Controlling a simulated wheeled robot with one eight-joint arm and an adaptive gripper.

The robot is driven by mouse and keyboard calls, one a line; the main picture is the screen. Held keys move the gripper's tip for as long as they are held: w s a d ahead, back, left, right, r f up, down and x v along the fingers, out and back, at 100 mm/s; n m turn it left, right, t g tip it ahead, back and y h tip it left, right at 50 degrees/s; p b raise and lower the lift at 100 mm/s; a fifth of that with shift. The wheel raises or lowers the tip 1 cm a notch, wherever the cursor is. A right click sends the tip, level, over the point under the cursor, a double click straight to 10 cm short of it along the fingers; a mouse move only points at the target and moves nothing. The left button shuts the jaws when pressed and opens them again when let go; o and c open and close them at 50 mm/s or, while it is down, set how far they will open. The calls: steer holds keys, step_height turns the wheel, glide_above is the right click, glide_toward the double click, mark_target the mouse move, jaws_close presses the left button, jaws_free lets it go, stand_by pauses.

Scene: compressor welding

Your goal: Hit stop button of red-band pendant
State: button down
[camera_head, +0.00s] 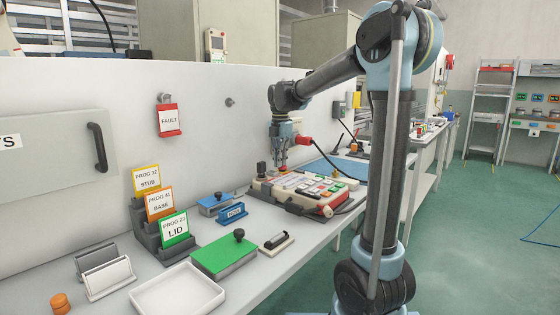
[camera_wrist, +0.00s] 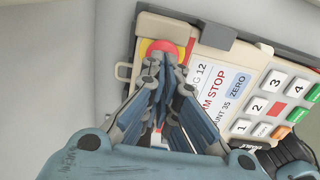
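The pendant (camera_head: 330,186) lies flat on the bench, a light-coloured box with a screen, keys and dark corner bumpers. My gripper (camera_head: 282,167) points down over the button end in the head view. In the wrist view its fingertips (camera_wrist: 163,60) are drawn together, empty, and overlap the button's lower edge. I cannot tell whether they touch it. The label beside the button is partly hidden by the fingers.
A black cable runs from a red fitting (camera_head: 303,141) behind the pendant. A blue block (camera_head: 232,213), a green block with a black knob (camera_head: 225,254), a small dark holder (camera_head: 276,243) and a white tray (camera_head: 178,296) stand to the left. A blue mat (camera_head: 352,167) lies behind.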

step_height(320, 180, up, 14)
stand_by(0.6)
stand_by(0.5)
